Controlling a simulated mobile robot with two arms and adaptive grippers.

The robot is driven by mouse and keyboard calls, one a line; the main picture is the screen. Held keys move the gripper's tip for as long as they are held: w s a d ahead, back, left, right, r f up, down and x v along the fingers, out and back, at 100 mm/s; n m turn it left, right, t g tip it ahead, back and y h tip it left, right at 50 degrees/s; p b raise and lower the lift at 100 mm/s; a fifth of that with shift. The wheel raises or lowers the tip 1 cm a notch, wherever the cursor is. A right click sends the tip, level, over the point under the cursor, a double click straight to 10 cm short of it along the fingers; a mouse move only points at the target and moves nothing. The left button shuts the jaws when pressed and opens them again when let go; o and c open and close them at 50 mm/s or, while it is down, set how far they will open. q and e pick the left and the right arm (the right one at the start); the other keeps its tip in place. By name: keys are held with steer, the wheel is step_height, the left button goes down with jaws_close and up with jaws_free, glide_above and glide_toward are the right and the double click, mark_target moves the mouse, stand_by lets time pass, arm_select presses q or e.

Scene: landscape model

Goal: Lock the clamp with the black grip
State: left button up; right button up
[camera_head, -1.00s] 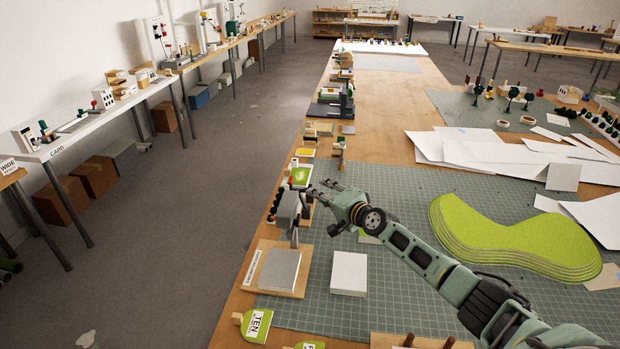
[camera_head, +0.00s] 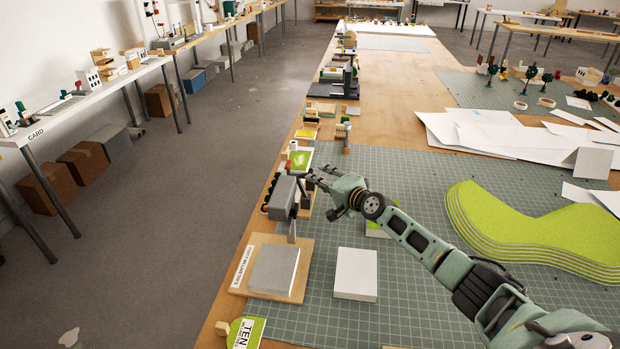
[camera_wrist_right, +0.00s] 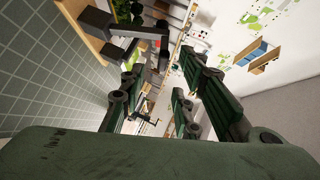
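A dark upright bar (camera_head: 292,228) with a grey box-like body (camera_head: 283,198) above it stands at the back edge of a wooden board (camera_head: 243,283). It may be the clamp; a black grip cannot be made out clearly. My right gripper (camera_head: 314,180) is just right of this body, with its fingers pointing left and spread. I cannot tell whether it touches. In the right wrist view, the fingers of my right gripper (camera_wrist_right: 160,85) are apart with nothing seen held between them. Dark grey bars (camera_wrist_right: 125,28) show at upper left, close to one finger. My left gripper is not in view.
A grey block (camera_head: 274,269) lies on the board, and a white block (camera_head: 356,273) lies right of it on the green cutting mat (camera_head: 395,290). A green card (camera_head: 300,158) lies beyond the gripper. Layered green sheets (camera_head: 520,235) lie right of my arm.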

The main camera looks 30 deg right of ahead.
mark_target(309, 172)
steer(key=b+x, duration=0.4)
steer(key=x, duration=0.2)
steer(key=shift+s+a+f, duration=0.1)
steer(key=shift+a, duration=0.05)
steer(key=shift+w, duration=0.25)
steer(key=shift+w+a, duration=0.1)
steer(key=shift+w, duration=0.05)
steer(key=shift+c, duration=0.3)
jaws_close()
